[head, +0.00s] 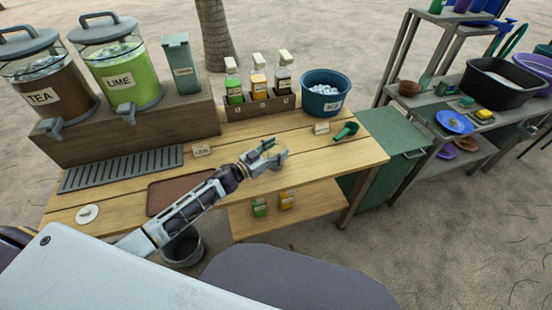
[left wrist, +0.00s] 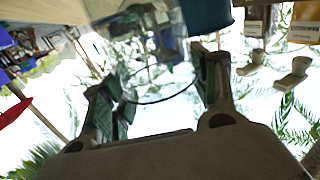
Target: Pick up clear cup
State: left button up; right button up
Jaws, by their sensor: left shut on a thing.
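My left gripper (head: 266,158) is over the front part of the wooden drink table, right of its middle. It is shut on the clear cup (head: 272,149), which is small and hard to see in the head view. In the left wrist view the see-through cup (left wrist: 146,45) extends from between the two fingers (left wrist: 155,92), with its round rim near them. Whether the cup touches the tabletop cannot be told. My right gripper is in neither view.
The wooden table (head: 330,158) holds a brown tray (head: 165,197), drip grate (head: 120,170), ice bucket (head: 325,97), green scoop (head: 347,131) and bottle rack (head: 262,106). Tea (head: 45,100) and lime (head: 125,82) dispensers stand at left. Shelves with dishes (head: 455,122) are at right.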

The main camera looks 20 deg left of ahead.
pick_arm(q)
jog(key=shift+r, duration=0.6)
notch_tip(320, 180, up, 9)
jog(key=p, duration=0.1)
jog(key=shift+p, duration=0.3)
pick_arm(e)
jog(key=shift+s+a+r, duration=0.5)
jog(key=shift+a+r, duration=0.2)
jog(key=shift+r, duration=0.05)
pick_arm(q)
jog(key=shift+f, duration=0.1)
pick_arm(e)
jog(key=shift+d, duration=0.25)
